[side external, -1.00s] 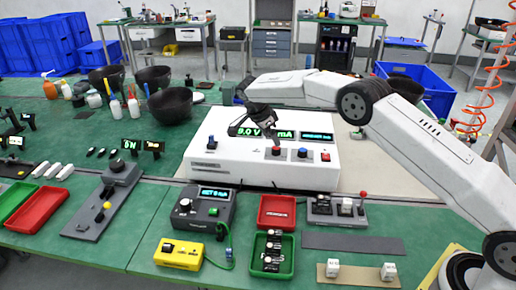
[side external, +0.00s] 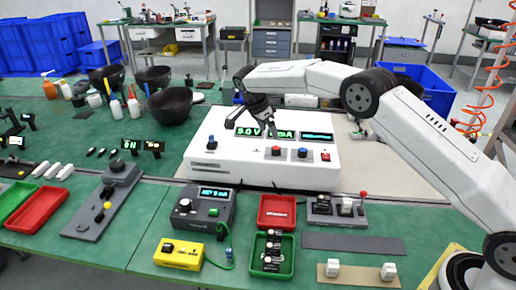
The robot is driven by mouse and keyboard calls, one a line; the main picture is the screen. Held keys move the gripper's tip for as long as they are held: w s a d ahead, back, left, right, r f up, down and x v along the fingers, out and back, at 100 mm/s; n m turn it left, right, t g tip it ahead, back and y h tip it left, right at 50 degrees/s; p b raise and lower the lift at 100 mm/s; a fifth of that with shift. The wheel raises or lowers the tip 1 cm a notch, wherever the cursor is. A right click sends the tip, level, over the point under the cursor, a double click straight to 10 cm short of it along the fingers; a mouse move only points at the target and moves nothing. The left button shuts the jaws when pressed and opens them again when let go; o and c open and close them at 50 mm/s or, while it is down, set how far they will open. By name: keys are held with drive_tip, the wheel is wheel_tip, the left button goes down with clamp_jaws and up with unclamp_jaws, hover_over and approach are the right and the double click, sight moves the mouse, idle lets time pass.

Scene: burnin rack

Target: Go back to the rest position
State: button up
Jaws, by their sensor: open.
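My gripper (side external: 251,128) is open and empty, with its dark fingers pointing down in front of the display of the white power supply box (side external: 240,170). It hangs above the red button (side external: 276,151) and to its left, apart from it. The green digits on the display (side external: 270,134) read about 9.0 V and are partly covered by the fingers. A blue button (side external: 302,153) and a red switch (side external: 326,157) sit to the right on the box's front top. A dark toggle (side external: 211,143) sits at its left.
In front of the box are a grey meter unit (side external: 201,222), a yellow box (side external: 178,258), a red tray (side external: 277,226) and a green tray (side external: 257,262) holding parts. A black bowl (side external: 170,118) stands behind left.

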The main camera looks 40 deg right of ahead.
drive_tip(key=s+a+n+t+y, duration=0.1)
drive_tip(key=s+n+y, duration=0.1)
drive_tip(key=s+n, duration=0.7)
drive_tip(key=s+a+f+n+t+y, duration=0.1)
drive_tip(key=s+n, duration=0.8)
drive_tip(key=s, duration=1.5)
drive_tip(key=shift+a+f+n+t+y, duration=0.15)
drive_tip(key=shift+a+n+t+y, duration=0.25)
drive_tip(key=shift+t, duration=0.4)
drive_tip(key=shift+d, duration=0.1)
